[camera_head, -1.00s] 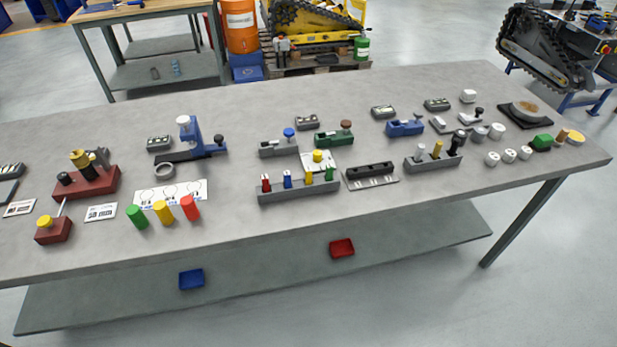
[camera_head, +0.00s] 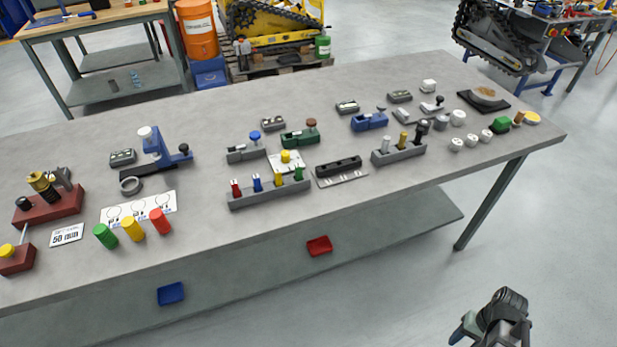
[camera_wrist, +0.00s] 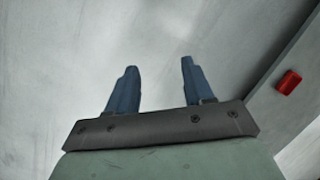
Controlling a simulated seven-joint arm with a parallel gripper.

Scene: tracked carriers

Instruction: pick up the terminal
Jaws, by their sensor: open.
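No object is clearly recognisable as the terminal. A grey rack (camera_head: 270,196) near the front middle of the bench holds small upright pieces: red (camera_head: 236,188), blue (camera_head: 257,183), yellow (camera_head: 279,181) and green (camera_head: 299,173). I cannot tell whether one of these is the terminal. My gripper (camera_wrist: 158,68) is open and empty in the wrist view, its two blue fingers apart over a pale grey surface. In the head view part of my arm's end shows at the lower right, off the bench's front edge and well away from the rack.
Crowded around the rack on the bench (camera_head: 330,205) are a black block on a plate (camera_head: 340,167), a second grey rack (camera_head: 399,153), and blue and green fixtures. Green, yellow and red cylinders (camera_head: 132,229) stand at left. A red tray (camera_head: 319,246) and blue tray (camera_head: 171,293) lie on the lower shelf.

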